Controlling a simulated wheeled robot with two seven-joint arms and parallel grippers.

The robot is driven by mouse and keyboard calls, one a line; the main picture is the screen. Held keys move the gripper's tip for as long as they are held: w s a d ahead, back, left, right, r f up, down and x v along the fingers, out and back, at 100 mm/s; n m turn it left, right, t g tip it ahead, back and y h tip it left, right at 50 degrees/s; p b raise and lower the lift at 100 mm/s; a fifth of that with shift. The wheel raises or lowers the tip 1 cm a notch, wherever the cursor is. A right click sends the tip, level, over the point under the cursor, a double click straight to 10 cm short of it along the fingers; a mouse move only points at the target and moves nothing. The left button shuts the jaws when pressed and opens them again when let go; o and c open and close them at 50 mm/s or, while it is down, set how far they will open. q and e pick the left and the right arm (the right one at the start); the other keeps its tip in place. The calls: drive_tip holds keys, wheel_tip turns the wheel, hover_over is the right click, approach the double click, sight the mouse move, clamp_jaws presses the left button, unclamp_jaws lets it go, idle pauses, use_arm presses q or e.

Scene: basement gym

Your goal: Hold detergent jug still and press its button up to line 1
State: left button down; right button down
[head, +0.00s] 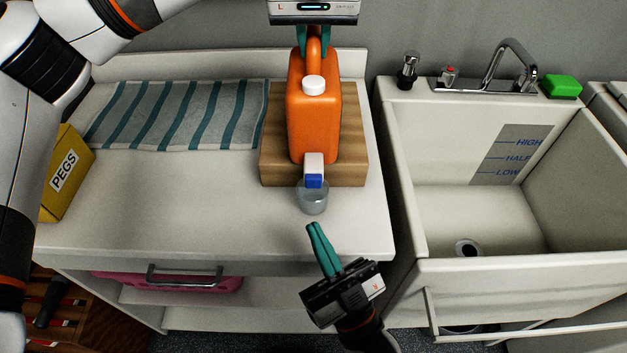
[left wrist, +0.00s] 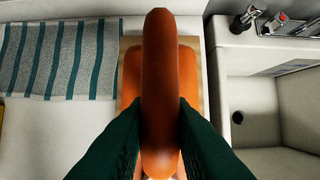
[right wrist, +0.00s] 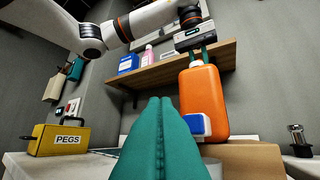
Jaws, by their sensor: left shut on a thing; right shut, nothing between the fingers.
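The orange detergent jug (head: 313,105) stands on a wooden block (head: 352,140) on the white counter. It has a white cap and a white spout with a blue button (head: 314,181) low on its front. A clear cup (head: 313,200) sits under the spout; any line on it is too small to read. My left gripper (head: 314,42) is shut on the jug's handle (left wrist: 160,90) from above. My right gripper (head: 314,230) is shut and empty, in front of and below the cup. In the right wrist view, its fingertips (right wrist: 160,105) point toward the blue button (right wrist: 197,124).
A striped towel (head: 180,115) lies on the counter left of the block. A yellow PEGS box (head: 66,175) is at the left edge. A sink (head: 480,215) with a faucet (head: 505,65) and a green sponge (head: 562,85) is at right. The front counter is clear.

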sight(309, 180)
use_arm(q)
drive_tip(key=shift+r, duration=0.1)
use_arm(e)
drive_tip(key=shift+w, duration=2.8)
drive_tip(key=shift+w, duration=0.15)
drive_tip(key=shift+w, duration=0.2)
drive_tip(key=shift+w, duration=0.45)
use_arm(q)
drive_tip(key=shift+s, duration=0.15)
use_arm(e)
drive_tip(key=shift+w, duration=0.1)
idle(0.5)
drive_tip(key=shift+s+f, duration=0.1)
drive_tip(key=shift+s, duration=0.8)
